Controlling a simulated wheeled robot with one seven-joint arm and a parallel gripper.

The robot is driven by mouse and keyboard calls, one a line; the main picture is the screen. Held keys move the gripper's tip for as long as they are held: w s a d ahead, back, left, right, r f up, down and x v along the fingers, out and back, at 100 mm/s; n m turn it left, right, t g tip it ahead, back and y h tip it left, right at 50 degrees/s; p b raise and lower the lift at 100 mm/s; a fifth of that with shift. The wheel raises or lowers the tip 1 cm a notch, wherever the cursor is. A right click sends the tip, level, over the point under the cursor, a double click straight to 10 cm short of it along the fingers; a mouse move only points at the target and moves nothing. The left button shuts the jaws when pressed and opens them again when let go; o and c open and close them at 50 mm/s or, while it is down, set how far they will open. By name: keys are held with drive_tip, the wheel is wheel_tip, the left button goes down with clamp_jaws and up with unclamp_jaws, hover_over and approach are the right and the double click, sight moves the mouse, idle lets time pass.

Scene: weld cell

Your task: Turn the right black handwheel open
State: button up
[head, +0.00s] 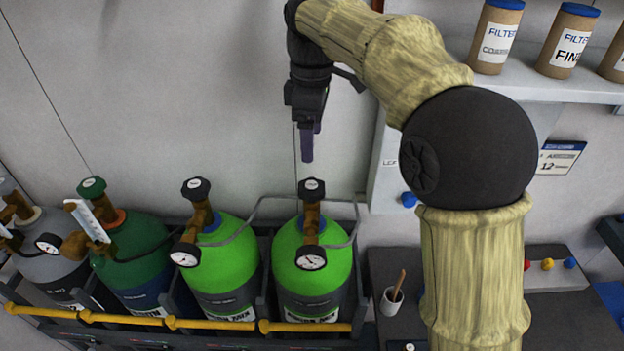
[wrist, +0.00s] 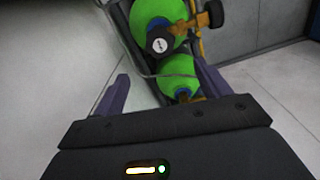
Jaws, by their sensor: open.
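The right black handwheel (head: 312,189) tops the brass valve of the right bright green cylinder (head: 290,262) in the head view. My gripper (head: 307,158) is above this handwheel, pointing down, apart from it. Its purple fingers are open and empty. In the wrist view my gripper (wrist: 160,78) shows its two fingers spread, with a black handwheel (wrist: 160,42) and two bright green cylinder tops beyond them. I cannot tell for sure which cylinder this handwheel belongs to.
The left bright green cylinder has a similar black handwheel (head: 196,189). A dark green cylinder (head: 135,250) and a grey one (head: 45,265) stand further left. A yellow rail (head: 220,323) runs along the rack's front. A shelf (head: 540,88) with filter canisters is at upper right.

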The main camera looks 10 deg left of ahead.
sight(312, 185)
drive_tip(key=shift+f, duration=0.15)
wheel_tip(312, 185, down, 12)
drive_tip(key=shift+r+p, duration=0.1)
drive_tip(key=shift+p, duration=0.65)
drive_tip(key=shift+s, duration=0.1)
drive_tip(key=c, duration=1)
